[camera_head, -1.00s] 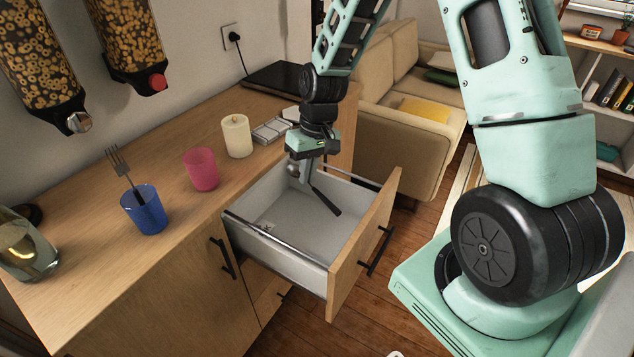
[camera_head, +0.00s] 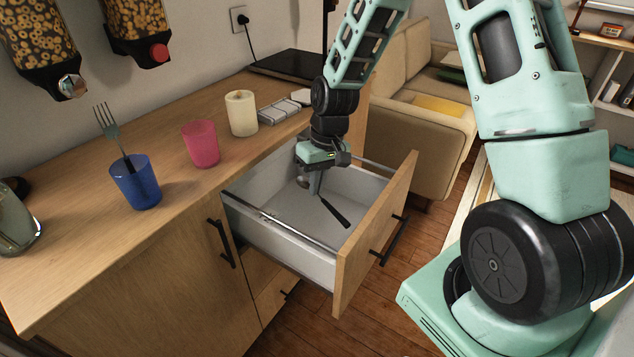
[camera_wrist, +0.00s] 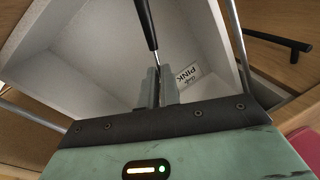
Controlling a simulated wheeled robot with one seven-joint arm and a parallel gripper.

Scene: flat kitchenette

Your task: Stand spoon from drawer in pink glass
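The pink glass (camera_head: 201,145) stands upright and empty-looking on the counter, left of the open drawer (camera_head: 292,250). A sliver of pink, likely this glass, shows at the lower right of the wrist view. My gripper (camera_head: 316,186) points down into the drawer. The spoon (camera_head: 334,212) has a black handle that slants to the lower right; its metal bowl lies left of my fingers. In the wrist view my gripper (camera_wrist: 161,86) has its fingers close together on the spoon's neck, below the black handle (camera_wrist: 147,24). Whether the spoon touches the drawer floor is unclear.
A blue glass (camera_head: 139,187) with a fork (camera_head: 112,132) in it stands left of the pink glass. A cream candle (camera_head: 242,113) stands right of it. Cereal dispensers (camera_head: 140,25) hang above the counter.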

